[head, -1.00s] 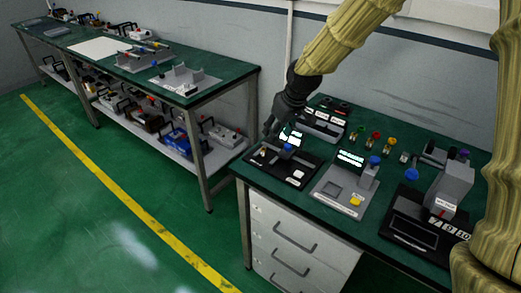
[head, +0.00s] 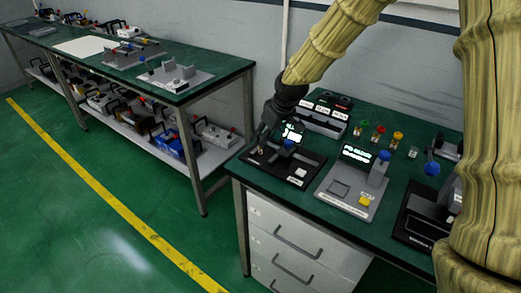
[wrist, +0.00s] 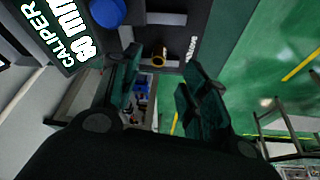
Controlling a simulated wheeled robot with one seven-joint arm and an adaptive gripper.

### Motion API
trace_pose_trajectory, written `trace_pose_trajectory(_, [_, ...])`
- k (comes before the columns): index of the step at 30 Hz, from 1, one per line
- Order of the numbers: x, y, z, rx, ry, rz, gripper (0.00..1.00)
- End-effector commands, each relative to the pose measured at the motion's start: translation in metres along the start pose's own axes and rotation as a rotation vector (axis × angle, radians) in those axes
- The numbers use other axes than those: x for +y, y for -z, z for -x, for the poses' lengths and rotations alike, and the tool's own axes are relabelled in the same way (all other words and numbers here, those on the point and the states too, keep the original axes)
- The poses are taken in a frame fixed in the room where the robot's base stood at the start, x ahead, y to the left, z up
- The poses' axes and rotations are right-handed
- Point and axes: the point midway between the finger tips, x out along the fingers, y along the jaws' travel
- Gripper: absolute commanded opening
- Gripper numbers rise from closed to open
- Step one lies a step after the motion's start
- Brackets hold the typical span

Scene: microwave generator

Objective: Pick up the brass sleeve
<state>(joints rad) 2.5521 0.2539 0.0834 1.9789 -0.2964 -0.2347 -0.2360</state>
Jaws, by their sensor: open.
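The brass sleeve (wrist: 159,55) shows in the wrist view as a small gold ring on the black caliper device (wrist: 176,32). It lies in the gap between my fingers, just beyond the tips, with no contact visible. My gripper (wrist: 160,66) is open and empty, its two dark fingers either side of that gap. In the head view my gripper (head: 258,142) is low over the left end of the black device (head: 310,178). The sleeve is too small and too close to the fingers to make out clearly there.
The device has a blue knob (head: 288,145) and a lit screen (head: 292,132) close to my gripper. A grey device (head: 345,203) stands to its right. Small coloured parts (head: 378,132) stand behind. Another workbench (head: 195,92) is at the left, with open floor in front.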

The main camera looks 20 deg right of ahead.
Motion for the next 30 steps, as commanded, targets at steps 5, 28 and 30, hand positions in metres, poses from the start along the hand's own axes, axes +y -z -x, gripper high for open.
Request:
trace_pose_trajectory(5, [-0.001, 0.001, -0.014, -0.001, 0.001, 0.002, 0.44])
trace_pose_trajectory(28, [0.001, 0.008, -0.068, -0.001, 0.000, 0.004, 0.44])
trace_pose_trajectory(30, [0.001, 0.008, -0.069, 0.000, 0.000, 0.004, 0.44])
